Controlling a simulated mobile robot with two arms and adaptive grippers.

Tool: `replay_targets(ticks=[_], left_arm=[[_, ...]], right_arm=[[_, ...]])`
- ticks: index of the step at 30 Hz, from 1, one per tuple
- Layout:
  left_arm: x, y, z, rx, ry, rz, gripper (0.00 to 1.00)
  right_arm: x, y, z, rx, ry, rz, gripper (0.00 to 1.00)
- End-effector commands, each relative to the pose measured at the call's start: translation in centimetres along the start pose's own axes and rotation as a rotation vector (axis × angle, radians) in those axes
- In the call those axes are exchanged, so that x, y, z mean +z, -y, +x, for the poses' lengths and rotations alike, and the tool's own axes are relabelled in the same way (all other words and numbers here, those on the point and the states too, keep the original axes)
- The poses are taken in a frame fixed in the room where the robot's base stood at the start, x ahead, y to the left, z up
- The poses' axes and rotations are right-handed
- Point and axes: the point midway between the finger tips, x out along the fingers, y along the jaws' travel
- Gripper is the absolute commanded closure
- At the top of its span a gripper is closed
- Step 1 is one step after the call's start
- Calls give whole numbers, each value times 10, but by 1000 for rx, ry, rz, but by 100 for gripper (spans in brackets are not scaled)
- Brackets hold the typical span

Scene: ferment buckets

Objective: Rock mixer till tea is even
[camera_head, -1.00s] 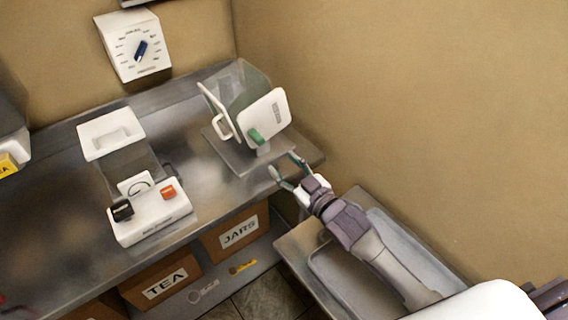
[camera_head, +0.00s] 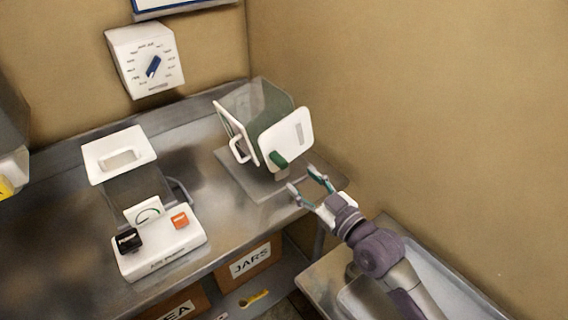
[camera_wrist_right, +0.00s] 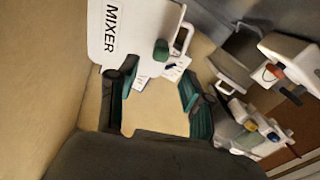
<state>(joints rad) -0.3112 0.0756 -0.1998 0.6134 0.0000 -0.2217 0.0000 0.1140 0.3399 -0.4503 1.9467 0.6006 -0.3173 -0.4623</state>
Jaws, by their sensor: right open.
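The mixer (camera_head: 285,138) stands at the right end of the steel bench. It is a clear, greenish tub between white end panels, tilted, with a white loop handle (camera_head: 238,150) and a green knob (camera_head: 278,160). I cannot tell how even any tea inside is. My right gripper (camera_head: 304,180) is open and empty, just in front of and below the mixer, apart from the green knob. In the right wrist view, the mixer's lettered white panel (camera_wrist_right: 130,35) and green knob (camera_wrist_right: 161,50) lie beyond the open fingers (camera_wrist_right: 158,80). My left gripper is not in view.
A white device (camera_head: 160,245) with black and orange buttons stands on the bench to the left. A dial box (camera_head: 145,60) hangs on the back wall. Boxes, one labelled JARS (camera_head: 250,262), sit below. A side table with a tray (camera_head: 440,270) lies under my right arm.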

Motion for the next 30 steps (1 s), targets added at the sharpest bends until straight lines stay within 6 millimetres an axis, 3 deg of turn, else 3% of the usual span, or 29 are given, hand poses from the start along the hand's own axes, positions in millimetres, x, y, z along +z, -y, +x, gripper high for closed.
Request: replay_targets(ticks=[5, 12, 17, 26, 30], left_arm=[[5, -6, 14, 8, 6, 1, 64], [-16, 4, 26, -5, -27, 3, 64], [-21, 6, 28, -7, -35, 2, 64], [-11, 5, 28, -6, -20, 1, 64], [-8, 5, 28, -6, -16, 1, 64]], right_arm=[[1, 1, 41, 0, -4, 2, 50], [2, 0, 78, 1, -1, 1, 50], [1, 0, 88, 1, 0, 0, 50], [0, 0, 90, 0, 1, 0, 50], [0, 0, 90, 0, 1, 0, 73]])
